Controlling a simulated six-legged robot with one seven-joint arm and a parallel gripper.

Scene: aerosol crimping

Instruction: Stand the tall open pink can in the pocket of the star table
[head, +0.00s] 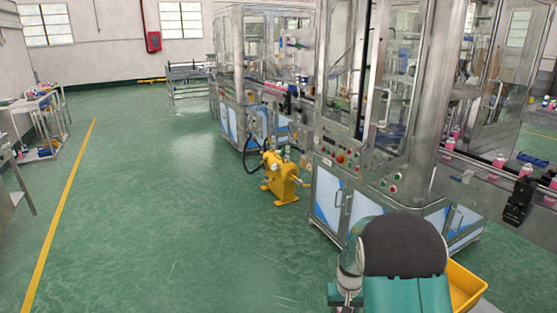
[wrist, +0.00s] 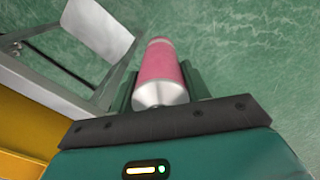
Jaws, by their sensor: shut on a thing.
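A pink can (wrist: 160,62) with a silver shoulder lies between the two dark green fingers of my gripper (wrist: 158,84) in the wrist view. The gripper is shut on it. Its silver end points toward the wrist camera, and the opening is hard to make out. Green floor shows beyond the can. In the head view my teal arm is at the bottom right, and the fingers and the held can are hidden. I cannot pick out the star table or its pocket in either view.
Glass-walled machines (head: 380,90) fill the centre and right. A yellow pump-like unit (head: 282,178) stands on the floor beside them. A yellow bin (head: 466,285) is beside my arm. A pale panel on a metal frame (wrist: 98,30) is near the gripper.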

